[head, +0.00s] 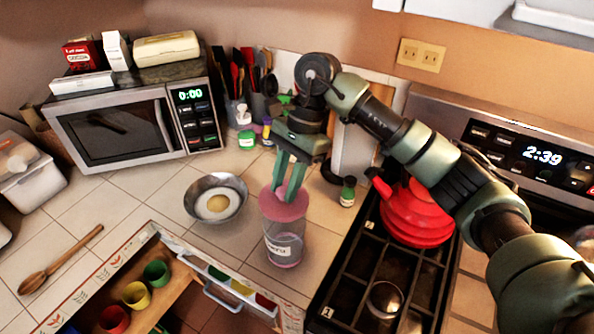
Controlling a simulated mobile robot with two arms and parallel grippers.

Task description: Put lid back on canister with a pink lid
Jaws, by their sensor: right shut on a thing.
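A clear canister (285,241) with a dark-lettered label stands upright on the tiled counter, left of the stove. The pink lid (272,207) is at the top of the canister, over its opening. I cannot tell whether it is fully seated or slightly above the rim. My right gripper (285,193) points down from above, with its green fingers shut on the lid near its middle. The fingers hide the part of the lid that they grip. My left gripper is not in view.
A metal bowl (216,198) sits left of the canister. A small green-capped bottle (348,191) and the stove with a red kettle (418,214) are to the right. An open drawer (170,290) with coloured cups is at the front left. A microwave (130,120) stands behind.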

